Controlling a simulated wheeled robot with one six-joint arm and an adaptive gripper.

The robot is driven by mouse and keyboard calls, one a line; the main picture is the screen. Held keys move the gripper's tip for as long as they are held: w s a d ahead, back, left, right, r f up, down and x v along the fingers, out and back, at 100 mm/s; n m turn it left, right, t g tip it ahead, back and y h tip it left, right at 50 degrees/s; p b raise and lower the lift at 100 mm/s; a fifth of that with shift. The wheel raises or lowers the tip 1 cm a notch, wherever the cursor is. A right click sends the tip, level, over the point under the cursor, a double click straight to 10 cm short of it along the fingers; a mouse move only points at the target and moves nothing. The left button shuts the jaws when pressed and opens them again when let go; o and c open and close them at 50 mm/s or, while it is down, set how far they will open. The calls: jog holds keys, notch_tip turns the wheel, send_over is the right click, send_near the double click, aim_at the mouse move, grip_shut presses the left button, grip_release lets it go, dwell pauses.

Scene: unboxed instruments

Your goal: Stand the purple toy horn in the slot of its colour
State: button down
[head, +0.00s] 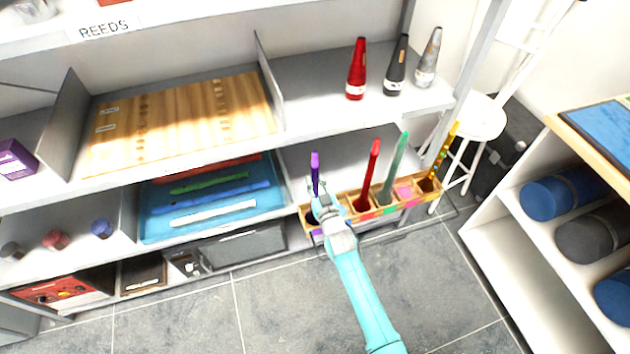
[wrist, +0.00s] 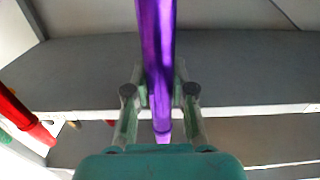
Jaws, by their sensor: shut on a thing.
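The purple toy horn (head: 315,172) is upright in the head view, at the left end of the slotted wooden rack (head: 422,201). My gripper (head: 322,203) is shut on the horn, and my arm comes up from the lower right. In the wrist view the horn (wrist: 156,45) runs up between the two fingers of my gripper (wrist: 159,95). A purple mark (head: 316,232) is on the rack's front at its left end, just below my gripper. The horn's lower end is hidden behind my gripper, so I cannot tell whether it is in the slot.
A red horn (head: 368,172), a green horn (head: 396,165) and a multicoloured horn (head: 446,152) stand in the rack to the right. A pink slot (head: 404,192) holds no horn. A blue tray (head: 155,226) of coloured sticks lies left. The shelf board (head: 330,122) overhangs behind.

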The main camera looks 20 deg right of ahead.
jog(key=shift+f, duration=0.45)
jog(key=c, duration=0.9)
grip_release()
jog(key=shift+f, duration=0.1)
jog(key=s, duration=1.2)
jog(key=shift+s, duration=0.1)
